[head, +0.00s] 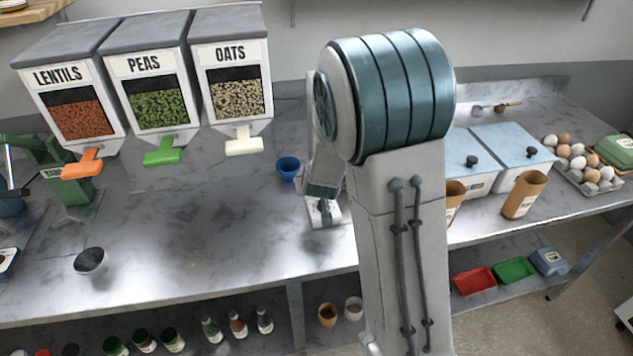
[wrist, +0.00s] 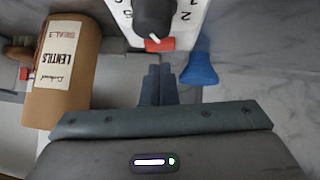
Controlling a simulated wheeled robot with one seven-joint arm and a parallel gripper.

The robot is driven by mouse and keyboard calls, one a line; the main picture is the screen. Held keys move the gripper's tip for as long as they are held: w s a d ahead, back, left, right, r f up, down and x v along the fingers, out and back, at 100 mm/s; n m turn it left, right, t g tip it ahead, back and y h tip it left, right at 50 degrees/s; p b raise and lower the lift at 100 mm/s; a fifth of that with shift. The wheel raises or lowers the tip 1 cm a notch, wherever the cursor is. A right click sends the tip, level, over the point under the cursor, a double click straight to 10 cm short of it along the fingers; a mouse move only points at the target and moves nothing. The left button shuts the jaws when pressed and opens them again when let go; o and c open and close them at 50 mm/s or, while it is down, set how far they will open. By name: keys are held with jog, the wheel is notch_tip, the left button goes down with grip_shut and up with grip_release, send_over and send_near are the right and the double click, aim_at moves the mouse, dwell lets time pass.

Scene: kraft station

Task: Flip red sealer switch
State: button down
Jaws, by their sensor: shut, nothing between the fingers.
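The red sealer switch (wrist: 160,45) shows in the wrist view at the lower edge of a white panel (wrist: 192,14) with numbers and a black dial (wrist: 153,17). My gripper (wrist: 158,72) is shut and empty, its fingertips pointing at the red switch and just below it in the picture. I cannot tell whether they touch. In the head view my arm hides most of the sealer and the fingers; a white piece (head: 325,214) shows beside the arm, and the red switch is not visible there.
A blue cup (head: 288,168) stands close by; a blue object (wrist: 200,70) is right of my fingers in the wrist view. Dispensers (head: 155,95) stand at back left. The counter (head: 200,240) left of my arm is mostly clear.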

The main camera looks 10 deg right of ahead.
jog(key=r, duration=0.1)
jog(key=r+p, duration=0.2)
jog(key=shift+s+a+r, duration=0.25)
jog(key=shift+a+r, duration=0.1)
jog(key=d+p+v, duration=0.1)
jog(key=p+v, duration=0.2)
jog(key=v, duration=0.6)
jog(key=shift+a+f+p, duration=0.15)
jog(key=shift+a+p, duration=0.15)
jog(key=shift+a, duration=0.1)
jog(key=shift+s, duration=0.15)
jog(key=s+r+g+b, duration=0.1)
jog(key=s+r, duration=0.3)
jog(key=s, duration=0.6)
jog(key=s+d+r+g+y+b, duration=0.1)
jog(key=s+r+g, duration=0.3)
jog(key=s, duration=0.7)
jog(key=shift+s+d+m+b, duration=0.2)
jog(key=shift+d+m+b, duration=0.1)
jog(key=shift+b, duration=0.15)
